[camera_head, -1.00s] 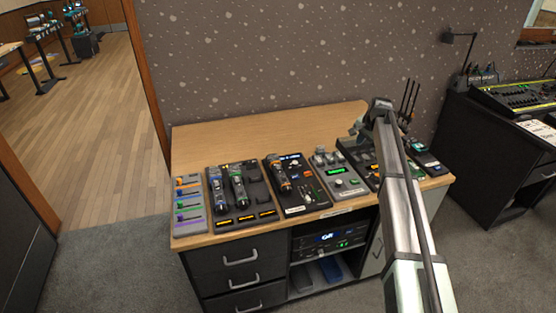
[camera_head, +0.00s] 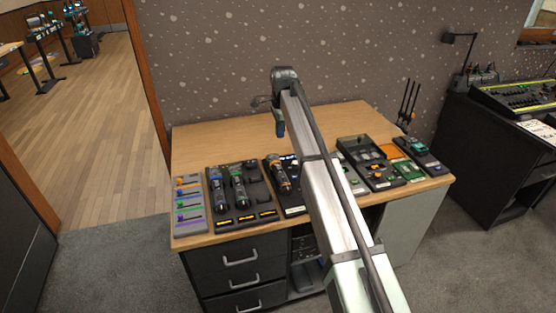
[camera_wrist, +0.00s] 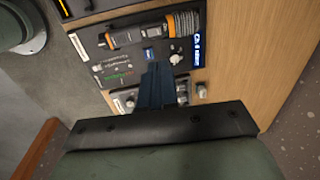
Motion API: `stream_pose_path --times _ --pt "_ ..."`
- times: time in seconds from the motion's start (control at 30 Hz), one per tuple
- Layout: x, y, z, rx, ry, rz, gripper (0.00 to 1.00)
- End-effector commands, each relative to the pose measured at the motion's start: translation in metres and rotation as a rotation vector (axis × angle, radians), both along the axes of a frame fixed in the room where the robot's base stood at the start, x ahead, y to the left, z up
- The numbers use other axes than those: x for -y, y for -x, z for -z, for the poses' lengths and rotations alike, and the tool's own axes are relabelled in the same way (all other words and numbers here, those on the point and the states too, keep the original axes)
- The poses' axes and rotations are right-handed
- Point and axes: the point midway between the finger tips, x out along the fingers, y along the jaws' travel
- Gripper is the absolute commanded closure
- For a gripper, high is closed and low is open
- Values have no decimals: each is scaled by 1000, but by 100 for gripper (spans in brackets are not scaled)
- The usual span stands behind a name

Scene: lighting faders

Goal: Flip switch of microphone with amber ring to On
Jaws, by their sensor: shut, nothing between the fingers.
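The microphone with the amber ring (camera_head: 281,178) lies on a black panel (camera_head: 295,210) near the middle of the desk, partly hidden by my arm. In the wrist view the microphone (camera_wrist: 133,34) lies across the panel, its ribbed head at the right and an orange band on its dark body. Its switch is too small to make out. My gripper (camera_head: 280,130) is shut and empty, above the desk behind the microphone. In the wrist view the dark fingers (camera_wrist: 158,72) point at the panel just below the microphone, apart from it.
Two other microphones, with blue (camera_head: 218,190) and green (camera_head: 238,185) bands, lie in a tray at left. A fader panel (camera_head: 189,205) stands at the left end. Several devices, including a black control box (camera_head: 370,165), stand at right. The back of the desk (camera_head: 215,140) is clear.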

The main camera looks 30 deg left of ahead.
Motion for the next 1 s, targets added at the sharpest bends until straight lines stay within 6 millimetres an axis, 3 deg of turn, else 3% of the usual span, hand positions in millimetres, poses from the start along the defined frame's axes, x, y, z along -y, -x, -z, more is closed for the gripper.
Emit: stream_pose_path --times 0.53,0.67,1.0 --pt "-2 2 7 -3 2 4 100" --pt "-3 1 22 -4 3 4 100" --pt "-9 -4 80 -4 3 4 100"
